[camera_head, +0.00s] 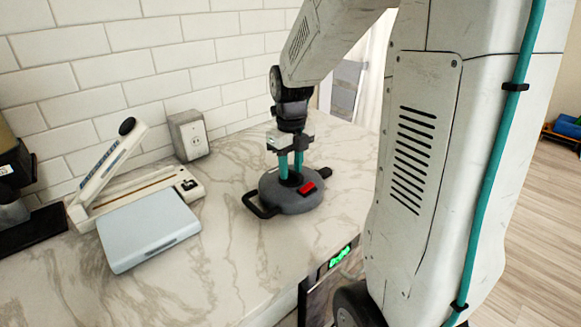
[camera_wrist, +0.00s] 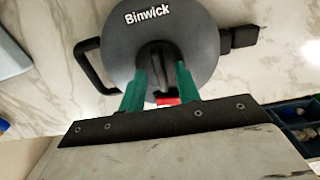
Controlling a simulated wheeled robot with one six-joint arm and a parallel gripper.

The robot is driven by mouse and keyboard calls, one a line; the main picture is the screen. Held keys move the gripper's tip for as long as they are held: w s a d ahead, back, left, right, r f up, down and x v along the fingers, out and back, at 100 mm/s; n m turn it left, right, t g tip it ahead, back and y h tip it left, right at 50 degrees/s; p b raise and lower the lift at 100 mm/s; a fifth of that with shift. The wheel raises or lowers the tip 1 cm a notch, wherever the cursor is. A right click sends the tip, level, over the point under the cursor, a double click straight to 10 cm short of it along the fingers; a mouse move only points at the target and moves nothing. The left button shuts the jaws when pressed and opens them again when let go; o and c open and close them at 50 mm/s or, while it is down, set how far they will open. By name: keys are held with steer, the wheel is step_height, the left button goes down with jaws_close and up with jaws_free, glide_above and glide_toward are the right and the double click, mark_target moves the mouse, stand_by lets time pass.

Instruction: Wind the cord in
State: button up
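The cord reel (camera_head: 290,199) is a round, flat, dark grey case lying on the marble counter. It has a black loop handle (camera_head: 257,207), a red switch (camera_head: 306,188) and a black plug end (camera_head: 325,172) at its right edge. The reel also shows in the wrist view (camera_wrist: 197,55), marked "Binwick", with a dark ridged knob (camera_wrist: 158,56) at its middle. My gripper (camera_head: 291,172) points down over the reel. Its two teal fingers stand apart on either side of the knob. Whether they touch it is not clear. No loose length of cord shows.
A white paper trimmer (camera_head: 165,190) with a raised arm and a pale blue flat box (camera_head: 146,229) lie left of the reel. An outlet box (camera_head: 188,135) stands by the tiled wall. A black machine (camera_head: 12,180) is at far left. Counter around the reel is clear.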

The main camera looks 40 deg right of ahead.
mark_target(292, 172)
step_height(292, 172, up, 7)
steer(key=shift+r, duration=0.2)
stand_by(0.6)
steer(key=n, duration=0.3)
steer(key=shift+s+f, duration=0.1)
steer(key=shift+s, duration=0.05)
steer(key=s+a+n, duration=0.4)
steer(key=s+n, duration=0.2)
steer(key=n, duration=0.5)
steer(key=s+a+r+n+t, duration=0.1)
steer(key=s+a+n, duration=0.4)
steer(key=n, duration=0.6)
steer(key=s+a+r+n, duration=0.1)
steer(key=s+a+n, duration=0.4)
steer(key=s+n, duration=0.3)
steer(key=n, duration=0.2)
steer(key=shift+s+a+n, duration=0.25)
steer(key=shift+s+n, duration=0.1)
steer(key=shift+n, duration=0.05)
